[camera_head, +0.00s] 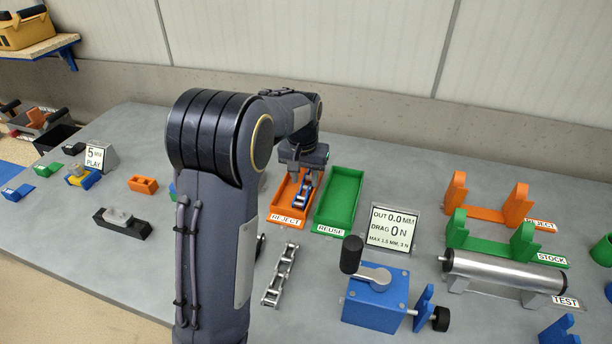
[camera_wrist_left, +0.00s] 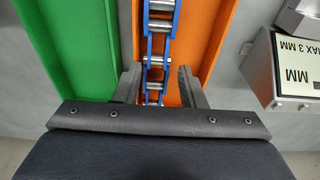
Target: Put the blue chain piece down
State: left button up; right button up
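The blue chain piece (camera_head: 302,194), with blue side links and metal rollers, is in the orange REJECT tray (camera_head: 276,215). In the left wrist view the chain piece (camera_wrist_left: 158,45) runs lengthwise over the orange tray floor (camera_wrist_left: 193,40). My left gripper (camera_head: 303,177) is low at the tray. In the left wrist view its fingers (camera_wrist_left: 160,85) stand on both sides of the chain's near end, with a narrow gap beside it, so it looks open. The lower end of the chain is hidden behind the gripper body. My right gripper is not in view.
The green REUSE tray (camera_head: 341,196) stands empty right beside the orange one. A metal chain piece (camera_head: 280,274) lies in front of the trays. A readout sign (camera_head: 392,230) and a blue crank box (camera_head: 376,299) stand to the right. My left arm hides part of the table.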

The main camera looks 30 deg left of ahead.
aim_at(305, 188)
pick_arm(q)
jog(key=shift+o, duration=0.3)
jog(key=shift+s+d+f, duration=0.1)
jog(key=shift+d+f, duration=0.2)
jog(key=shift+d, duration=0.1)
jog(key=shift+r, duration=0.1)
jog(key=shift+d+r, duration=0.1)
jog(key=shift+r, duration=0.25)
notch_tip(305, 188, up, 13)
jog(key=s+p, duration=0.1)
jog(key=s+d+f+t+h, duration=0.1)
jog(key=s+d+f, duration=0.1)
jog(key=s, duration=0.7)
jog(key=s+d+f+t+h, duration=0.1)
jog(key=s+d+f, duration=0.2)
jog(key=s, duration=0.6)
jog(key=s+d+f+m+t+h, duration=0.1)
jog(key=s+d+f+t+h, duration=0.1)
jog(key=s+d, duration=0.4)
jog(key=s+f, duration=0.1)
jog(key=s, duration=0.2)
jog(key=shift+s, duration=0.4)
